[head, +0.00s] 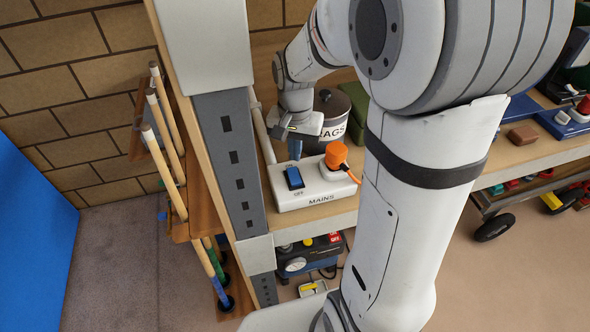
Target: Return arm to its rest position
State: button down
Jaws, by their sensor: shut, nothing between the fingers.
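My gripper (294,150) is at the end of my arm, pointing down just above the far edge of a white box marked MAINS (312,192). Its fingers look closed together, with nothing seen between them. The box lies on a wooden shelf and has a blue switch (294,178) and an orange plug (336,157) on its top. The fingertips are close behind the blue switch; I cannot tell whether they touch it. My large arm links cover the middle of the view and hide part of the shelf.
Blue and brown items (521,135) lie on the bench at right. Equipment (308,255) sits below the shelf.

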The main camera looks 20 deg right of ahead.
dwell(0.4)
jog(key=s+r+n+t+b, duration=0.1)
jog(key=s+r+n, duration=0.1)
jog(key=s, duration=0.5)
jog(key=s+r+n+t+b, duration=0.2)
jog(key=s+r+n, duration=0.1)
jog(key=s, duration=0.4)
jog(key=shift+s+n, duration=0.3)
jog(key=shift+n, duration=0.3)
jog(key=shift+d, duration=0.1)
